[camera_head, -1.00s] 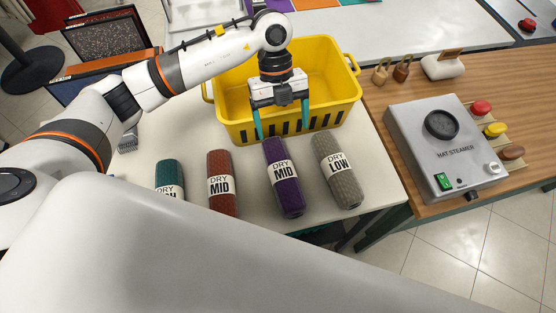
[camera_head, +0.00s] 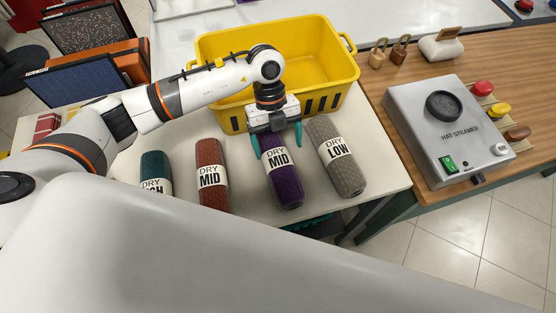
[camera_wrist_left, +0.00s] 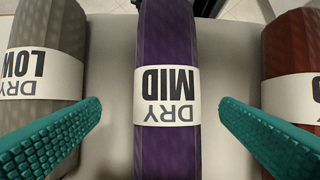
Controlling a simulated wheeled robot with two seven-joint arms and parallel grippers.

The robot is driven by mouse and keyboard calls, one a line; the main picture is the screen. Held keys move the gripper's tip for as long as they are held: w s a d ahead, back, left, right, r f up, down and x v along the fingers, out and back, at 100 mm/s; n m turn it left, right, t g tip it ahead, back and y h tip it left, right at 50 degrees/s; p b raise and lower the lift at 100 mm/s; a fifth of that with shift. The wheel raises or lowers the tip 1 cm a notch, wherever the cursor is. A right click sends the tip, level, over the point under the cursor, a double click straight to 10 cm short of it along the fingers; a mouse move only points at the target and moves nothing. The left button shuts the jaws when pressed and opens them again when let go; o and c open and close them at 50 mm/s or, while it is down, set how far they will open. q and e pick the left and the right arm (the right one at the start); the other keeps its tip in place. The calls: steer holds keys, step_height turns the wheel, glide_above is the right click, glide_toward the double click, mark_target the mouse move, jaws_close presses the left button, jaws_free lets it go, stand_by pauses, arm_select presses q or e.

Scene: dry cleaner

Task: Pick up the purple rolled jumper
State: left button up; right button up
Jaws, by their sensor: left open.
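The purple rolled jumper (camera_head: 287,188) lies on the white table with a white band marked "DRY MID". My left gripper (camera_head: 278,143) is open and empty over its far end, with one teal finger on each side of the roll in the head view. In the left wrist view the purple roll (camera_wrist_left: 168,45) runs up the middle between the two open fingers (camera_wrist_left: 160,115), apart from both. Whether the fingertips are down at the roll's height is hard to tell. My right gripper is not seen.
A grey roll (camera_head: 345,178) lies right of the purple one; a rust-red roll (camera_head: 211,200) and a green roll (camera_head: 155,167) lie left. A yellow basket (camera_head: 350,85) stands just behind. The hat steamer (camera_head: 450,135) stands on the wooden counter at right.

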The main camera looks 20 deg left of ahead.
mark_target(277, 154)
arm_select(q)
steer(key=shift+s+d+f, duration=0.1)
steer(key=shift+s+f, duration=0.1)
steer(key=shift+f, duration=0.4)
steer(key=x, duration=0.1)
steer(key=p+x, duration=0.1)
steer(key=x, duration=0.1)
steer(key=p+x, duration=0.1)
steer(key=shift+s+a+f, duration=0.15)
steer(key=shift+s+a, duration=0.1)
steer(key=shift+s, duration=0.1)
steer(key=shift+d+f, duration=0.1)
steer(key=shift+f, duration=0.2)
steer(key=shift+c, duration=0.5)
steer(key=c, duration=1.2)
steer(key=shift+c, duration=0.2)
steer(key=shift+r, duration=0.15)
